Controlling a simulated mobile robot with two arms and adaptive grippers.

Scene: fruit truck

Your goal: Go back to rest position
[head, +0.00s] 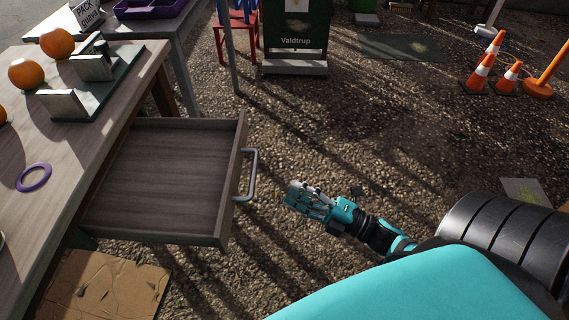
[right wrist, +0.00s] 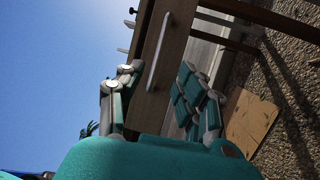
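My right gripper (head: 292,195) hangs over the gravel just right of the drawer handle (head: 250,175), with a gap between them. The right wrist view shows its fingers (right wrist: 158,75) spread open with nothing between them; the handle (right wrist: 159,50) shows beyond them. The wooden drawer (head: 232,195) is pulled out from the table (head: 60,170) and is empty. My left gripper is not in view.
Oranges (head: 26,73), a purple ring (head: 34,177) and a dark tray with metal holders (head: 92,67) are on the table. Cardboard (head: 105,290) lies on the ground below. Traffic cones (head: 480,72) and a Valdtrup sign (head: 296,30) stand farther back.

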